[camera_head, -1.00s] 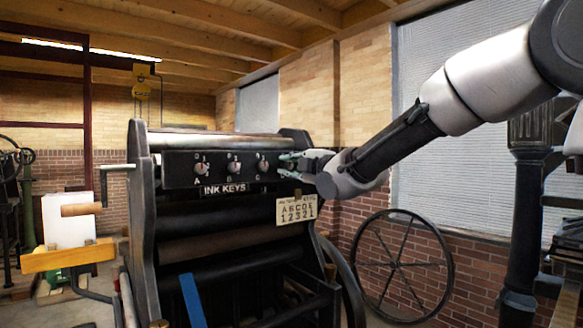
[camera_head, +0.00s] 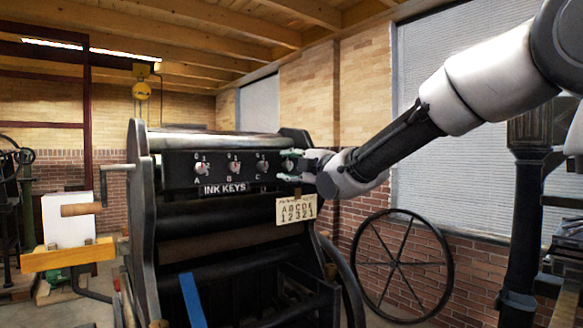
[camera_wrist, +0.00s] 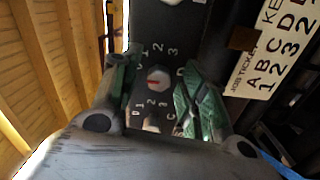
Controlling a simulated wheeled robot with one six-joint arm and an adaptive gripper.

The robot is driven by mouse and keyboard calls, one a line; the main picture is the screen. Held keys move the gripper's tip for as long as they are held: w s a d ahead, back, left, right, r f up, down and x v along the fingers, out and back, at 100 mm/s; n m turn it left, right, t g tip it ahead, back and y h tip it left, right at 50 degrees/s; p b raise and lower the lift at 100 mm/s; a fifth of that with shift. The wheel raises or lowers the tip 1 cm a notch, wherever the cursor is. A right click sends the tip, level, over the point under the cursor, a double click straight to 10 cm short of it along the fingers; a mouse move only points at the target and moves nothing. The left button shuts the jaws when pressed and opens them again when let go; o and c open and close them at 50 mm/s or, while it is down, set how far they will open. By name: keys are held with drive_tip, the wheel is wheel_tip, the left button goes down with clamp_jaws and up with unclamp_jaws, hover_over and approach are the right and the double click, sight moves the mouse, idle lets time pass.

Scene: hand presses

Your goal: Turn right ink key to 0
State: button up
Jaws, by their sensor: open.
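The right ink key (camera_wrist: 158,79), a pale knob with a red mark, sits on the black panel beside the letter D in the wrist view. Numbers are printed near it. The red mark's exact setting is too small to read. My gripper (camera_wrist: 158,88) is open, with one green-padded finger on each side of this knob; I cannot tell whether they touch it. In the head view my gripper (camera_head: 294,166) is at the right end of the ink key panel (camera_head: 215,168), partly hiding that key.
Ink keys A (camera_head: 201,168), B (camera_head: 233,167) and C (camera_head: 262,167) lie left along the panel. A job ticket card (camera_head: 296,209) hangs just below my gripper. The press's side frame (camera_head: 143,220) and a crank handle (camera_head: 82,209) stand at left.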

drive_tip(key=v, duration=1.2)
drive_tip(key=s+d+f+m+g+h, duration=0.35)
drive_tip(key=d+f+m, duration=0.3)
drive_tip(key=f, duration=0.25)
drive_tip(key=s+d+f+m+g+h, duration=0.3)
drive_tip(key=d+f+m+h, duration=0.15)
drive_tip(key=f+m, duration=0.35)
drive_tip(key=s+d+f+m+g+h, duration=0.1)
drive_tip(key=s+d+f+m+g, duration=0.1)
drive_tip(key=s+d+m, duration=0.2)
drive_tip(key=s+d+f+m+g+h, duration=0.1)
drive_tip(key=s+d+f+m+g, duration=0.1)
drive_tip(key=s+d, duration=0.7)
drive_tip(key=s+f+m, duration=0.1)
drive_tip(key=s+m, duration=0.1)
drive_tip(key=s, duration=0.5)
drive_tip(key=shift+d, duration=0.4)
drive_tip(key=shift+f+m, duration=0.25)
